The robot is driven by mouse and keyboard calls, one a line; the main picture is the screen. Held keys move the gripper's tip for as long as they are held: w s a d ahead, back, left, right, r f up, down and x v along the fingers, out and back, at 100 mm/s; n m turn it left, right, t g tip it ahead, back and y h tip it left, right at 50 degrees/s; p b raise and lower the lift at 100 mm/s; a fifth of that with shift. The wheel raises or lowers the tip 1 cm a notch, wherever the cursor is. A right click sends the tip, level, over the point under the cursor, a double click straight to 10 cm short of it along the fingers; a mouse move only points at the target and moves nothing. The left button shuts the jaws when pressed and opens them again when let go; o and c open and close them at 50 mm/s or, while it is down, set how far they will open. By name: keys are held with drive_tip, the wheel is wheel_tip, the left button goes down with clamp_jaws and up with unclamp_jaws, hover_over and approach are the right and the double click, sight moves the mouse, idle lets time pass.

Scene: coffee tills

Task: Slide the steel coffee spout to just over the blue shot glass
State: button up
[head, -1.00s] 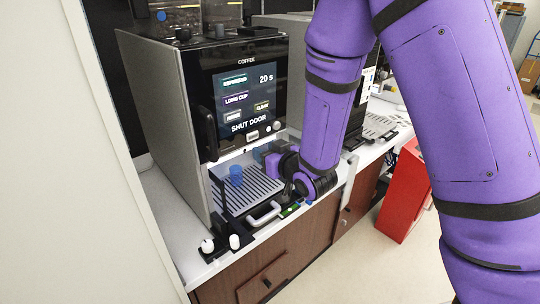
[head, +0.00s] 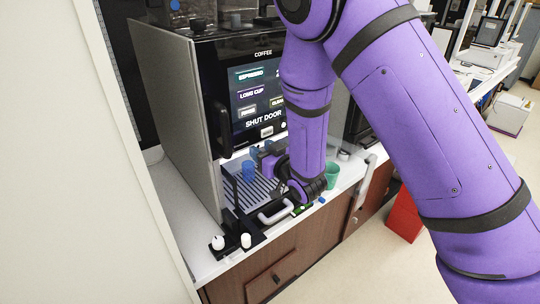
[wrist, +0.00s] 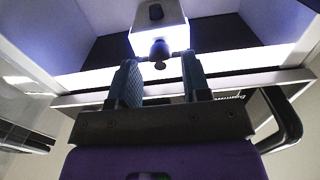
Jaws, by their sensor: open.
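The blue shot glass (head: 248,171) stands upright on the slatted drip tray (head: 262,190) of the coffee machine. My gripper (head: 257,153) reaches into the machine's bay from the right, above the tray and a little right of the glass. In the wrist view my open gripper (wrist: 158,62) has one finger on each side of a dark rounded knob (wrist: 159,49). The knob is on a pale block (wrist: 157,18), which looks like the steel spout. I cannot tell whether the fingers touch it. The spout is hidden in the head view, and the glass does not show in the wrist view.
The coffee machine (head: 178,95) has a raised dark handle (head: 221,130) at the left of its bay. A white-handled part (head: 275,215) and white knobs (head: 246,240) lie along the counter front. A green cup (head: 332,174) stands right of my forearm. A red box (head: 404,215) is on the floor.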

drive_tip(key=shift+x, duration=1.05)
drive_tip(key=shift+c, duration=0.2)
drive_tip(key=c, duration=0.7)
drive_tip(key=shift+o, duration=0.2)
drive_tip(key=shift+f, duration=2.85)
drive_tip(key=o, duration=0.9)
drive_tip(key=shift+r, duration=0.1)
drive_tip(key=shift+o, duration=0.2)
drive_tip(key=shift+s+d, duration=0.1)
